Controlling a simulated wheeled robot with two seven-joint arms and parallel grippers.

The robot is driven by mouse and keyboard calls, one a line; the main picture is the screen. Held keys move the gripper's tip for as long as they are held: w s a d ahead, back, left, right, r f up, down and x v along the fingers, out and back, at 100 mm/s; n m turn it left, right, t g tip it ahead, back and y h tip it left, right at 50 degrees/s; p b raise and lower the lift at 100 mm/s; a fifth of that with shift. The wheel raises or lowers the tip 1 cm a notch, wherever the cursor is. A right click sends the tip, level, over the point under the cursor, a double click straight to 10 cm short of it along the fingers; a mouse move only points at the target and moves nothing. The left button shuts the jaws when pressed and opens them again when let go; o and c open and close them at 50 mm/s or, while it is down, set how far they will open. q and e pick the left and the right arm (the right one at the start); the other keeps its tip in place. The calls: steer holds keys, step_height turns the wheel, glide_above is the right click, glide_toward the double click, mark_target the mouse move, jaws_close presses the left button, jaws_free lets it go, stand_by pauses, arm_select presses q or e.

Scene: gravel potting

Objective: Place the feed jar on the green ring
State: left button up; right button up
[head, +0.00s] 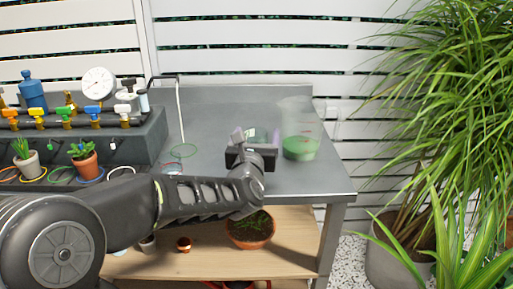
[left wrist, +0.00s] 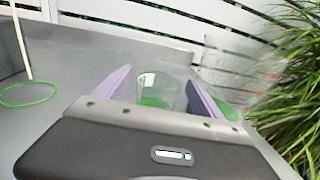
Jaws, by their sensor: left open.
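The feed jar (left wrist: 148,82), clear with green contents and a white label, stands on the grey bench between the open purple fingers of my left gripper (left wrist: 158,76) in the left wrist view. In the head view my left gripper (head: 257,136) largely hides the jar. Whether the fingers touch it I cannot tell. The green ring (head: 183,144) is a thin outline flat on the bench, left of my gripper; it also shows at the left of the left wrist view (left wrist: 28,104). The ring looks empty. My right gripper is not in view.
A larger clear container (head: 300,128) with green contents stands just right of my gripper. A valve manifold (head: 75,125) with a gauge (head: 98,83) is at the left, with small potted plants in front. A thin pale pole (head: 180,112) rises near the ring. A leafy plant (head: 450,80) stands beyond the bench's right edge.

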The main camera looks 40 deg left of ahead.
arm_select(q)
jaws_close()
stand_by(0.9)
steer(key=shift+r, duration=0.2)
steer(key=shift+r+p, duration=0.5)
steer(key=shift+r, duration=1.1)
step_height(320, 180, up, 14)
steer(key=p, duration=0.5)
steer(key=shift+r, duration=0.2)
